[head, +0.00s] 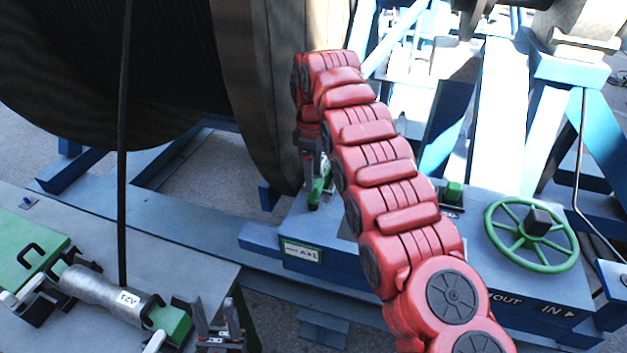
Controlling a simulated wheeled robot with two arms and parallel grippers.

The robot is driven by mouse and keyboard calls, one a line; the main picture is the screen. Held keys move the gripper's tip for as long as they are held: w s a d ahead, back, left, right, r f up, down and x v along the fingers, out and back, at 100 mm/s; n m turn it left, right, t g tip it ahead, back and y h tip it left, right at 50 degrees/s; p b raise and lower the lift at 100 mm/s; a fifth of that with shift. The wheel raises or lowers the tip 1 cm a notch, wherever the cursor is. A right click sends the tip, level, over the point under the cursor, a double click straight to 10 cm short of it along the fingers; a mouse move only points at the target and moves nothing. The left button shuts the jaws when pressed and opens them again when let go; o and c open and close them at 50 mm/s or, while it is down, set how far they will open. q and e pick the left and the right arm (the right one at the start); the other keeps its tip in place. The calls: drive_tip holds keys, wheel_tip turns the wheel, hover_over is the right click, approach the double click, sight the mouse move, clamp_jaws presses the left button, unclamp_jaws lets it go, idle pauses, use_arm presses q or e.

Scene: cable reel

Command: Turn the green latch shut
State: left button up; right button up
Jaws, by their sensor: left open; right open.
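A green part that looks like the latch (326,180) stands on the blue housing (300,225), below the edge of the big reel. My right gripper (314,190) is at this green part, pointing down from the end of the red arm. Its jaws are open and the green shows beside and between its fingers; I cannot tell whether they touch. The gripper and arm hide some of the latch, so its angle is unclear. My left gripper (218,312) is open and empty at the bottom edge, fingers up, right of the grey sleeve.
A green handwheel (507,238) and a small green block (453,192) are on the housing's right part. The large cable reel (262,90) fills the upper left. A black cable (122,150) runs down to the grey sleeve (100,292), beside green clamps (28,247).

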wheel_tip(320, 180, up, 14)
drive_tip(key=p, duration=1.1)
drive_tip(key=shift+f, duration=0.15)
